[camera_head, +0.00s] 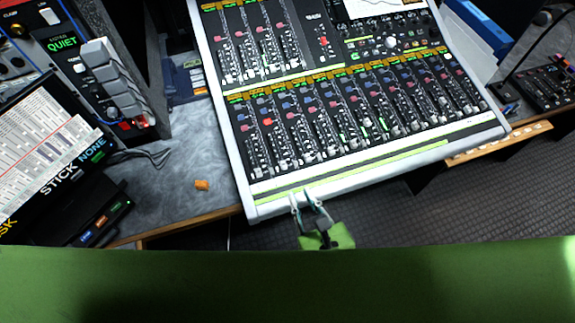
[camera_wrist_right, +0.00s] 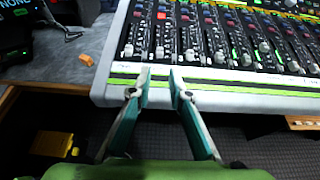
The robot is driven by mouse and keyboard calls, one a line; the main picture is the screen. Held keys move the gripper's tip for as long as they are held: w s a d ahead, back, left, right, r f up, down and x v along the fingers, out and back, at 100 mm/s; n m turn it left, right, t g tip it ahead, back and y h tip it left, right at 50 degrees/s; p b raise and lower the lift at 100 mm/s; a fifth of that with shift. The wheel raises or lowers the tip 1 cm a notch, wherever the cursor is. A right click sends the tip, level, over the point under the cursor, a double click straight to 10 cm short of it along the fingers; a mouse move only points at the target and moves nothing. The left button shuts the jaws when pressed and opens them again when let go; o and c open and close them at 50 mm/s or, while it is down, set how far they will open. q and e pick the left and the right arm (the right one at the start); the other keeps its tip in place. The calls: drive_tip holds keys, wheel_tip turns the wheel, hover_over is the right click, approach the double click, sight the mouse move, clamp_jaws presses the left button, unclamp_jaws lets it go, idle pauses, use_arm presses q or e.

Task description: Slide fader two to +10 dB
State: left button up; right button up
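The mixing console (camera_head: 372,180) has a lower bank of several fader strips with pale caps near its front edge; it also shows in the wrist view (camera_wrist_right: 235,98). The second cap from the left, which I take as fader two (camera_wrist_right: 160,53), sits low in its slot in the wrist view; its scale is too small to read. My right gripper (camera_head: 308,193) is at the console's front rim, short of the faders, fingers parted with nothing between them. In the wrist view the gap between the fingertips (camera_wrist_right: 159,72) lines up with that cap. My left gripper is not in view.
An orange block (camera_head: 202,185) lies on the grey desk left of the console. A lever panel (camera_head: 112,85) and a label screen (camera_head: 45,150) stand further left. A smaller control box (camera_head: 545,87) is at the right. Dark floor shows in front of the console.

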sight(284, 165)
drive_tip(key=p+x, duration=0.1)
drive_tip(key=x, duration=1.2)
drive_tip(key=shift+w+f, duration=0.1)
drive_tip(key=shift+f, duration=0.05)
clamp_jaws()
